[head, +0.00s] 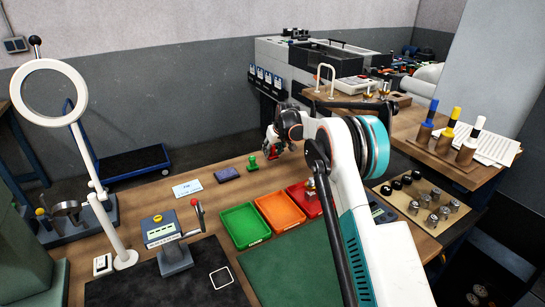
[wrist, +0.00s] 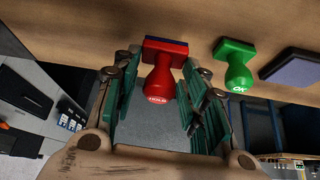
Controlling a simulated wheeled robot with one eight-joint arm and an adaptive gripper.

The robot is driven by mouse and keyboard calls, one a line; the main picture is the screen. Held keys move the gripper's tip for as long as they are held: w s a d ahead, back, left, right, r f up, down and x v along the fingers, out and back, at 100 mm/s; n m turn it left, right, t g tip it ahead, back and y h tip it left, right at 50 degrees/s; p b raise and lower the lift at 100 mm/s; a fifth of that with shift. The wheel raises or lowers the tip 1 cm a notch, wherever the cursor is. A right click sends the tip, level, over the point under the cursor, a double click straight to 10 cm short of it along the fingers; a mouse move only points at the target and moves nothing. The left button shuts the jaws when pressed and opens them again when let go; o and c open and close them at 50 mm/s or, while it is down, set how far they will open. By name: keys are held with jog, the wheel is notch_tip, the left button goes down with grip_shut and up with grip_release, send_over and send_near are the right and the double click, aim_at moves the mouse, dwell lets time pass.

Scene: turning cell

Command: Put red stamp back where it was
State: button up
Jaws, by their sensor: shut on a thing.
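The red stamp (wrist: 158,80), with HOLD on its handle end, is between the green-lined fingers of my gripper (wrist: 161,72) in the wrist view. The fingers are shut on its handle. In the head view my gripper (head: 274,141) is over the back edge of the wooden bench, with a bit of the red stamp (head: 274,154) showing below it. I cannot tell whether the stamp's base touches the bench. A green stamp (head: 252,163) stands just left of it, apart from it; it also shows in the wrist view (wrist: 235,64).
A dark ink pad (head: 227,174) and a white card (head: 187,189) lie left of the green stamp. Green (head: 233,207), orange (head: 289,229) and red trays stand in front. My arm hides part of the red tray (head: 296,187). A lever device (head: 171,238) stands left.

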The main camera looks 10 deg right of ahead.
aim_at(273, 153)
notch_tip(273, 153, down, 3)
jog(key=shift+f+b, duration=0.1)
jog(key=shift+b, duration=0.2)
jog(key=o, duration=0.9)
jog(key=shift+c, duration=0.2)
